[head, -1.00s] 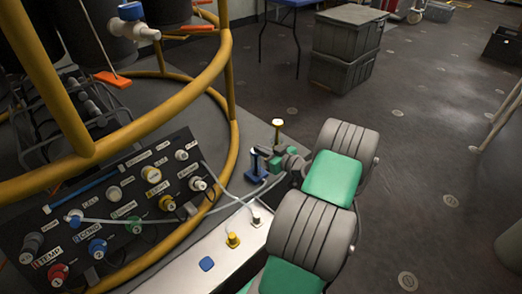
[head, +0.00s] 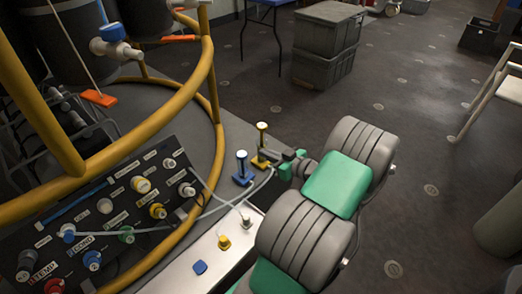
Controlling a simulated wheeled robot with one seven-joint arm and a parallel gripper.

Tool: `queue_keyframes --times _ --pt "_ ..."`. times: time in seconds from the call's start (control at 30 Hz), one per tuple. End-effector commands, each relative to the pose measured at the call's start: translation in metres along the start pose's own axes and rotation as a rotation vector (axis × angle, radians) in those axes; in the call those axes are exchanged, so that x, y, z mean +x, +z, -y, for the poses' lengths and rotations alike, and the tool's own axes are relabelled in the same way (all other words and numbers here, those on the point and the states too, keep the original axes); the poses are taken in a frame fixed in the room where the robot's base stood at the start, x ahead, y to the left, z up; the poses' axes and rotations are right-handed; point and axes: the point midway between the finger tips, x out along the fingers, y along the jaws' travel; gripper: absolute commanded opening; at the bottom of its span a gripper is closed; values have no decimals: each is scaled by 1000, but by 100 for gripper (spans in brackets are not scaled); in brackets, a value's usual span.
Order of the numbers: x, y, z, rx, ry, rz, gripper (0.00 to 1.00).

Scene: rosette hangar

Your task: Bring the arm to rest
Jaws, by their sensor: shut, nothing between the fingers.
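My arm, grey with green joint covers, reaches in from the bottom right of the head view. My gripper (head: 265,155) is at its far end, small in the picture. It is shut with nothing held. It appears right beside a yellow-based upright post (head: 262,140); I cannot tell whether they touch. A blue upright post (head: 243,165) stands just left of the gripper, apart from it.
A dark control panel (head: 110,215) with several coloured knobs and a pale hose is at left. Yellow rails (head: 160,105) curve above it. A white ledge (head: 215,255) carries yellow and blue buttons. Grey crates (head: 325,50) stand behind. Floor at right is largely open.

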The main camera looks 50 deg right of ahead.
Motion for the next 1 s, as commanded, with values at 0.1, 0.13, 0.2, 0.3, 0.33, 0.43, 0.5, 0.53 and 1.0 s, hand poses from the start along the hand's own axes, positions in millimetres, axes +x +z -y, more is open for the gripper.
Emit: queue_keyframes --times 0.1,0.13,0.2,0.3,0.33,0.43,0.5,0.53,1.0 --pt "1 -1 1 -1 -2 2 0" --pt "2 -5 2 -2 -9 7 0" --pt "10 -21 15 -4 -47 42 0" --pt "32 -66 58 -11 -162 171 0" --pt "39 -83 78 -14 -203 228 0" --pt "48 -141 151 -27 -310 455 0" --pt "40 -177 199 -40 -338 610 0" --pt "34 -193 217 -46 -337 670 0" --pt "-131 -360 362 12 3 1049 0"
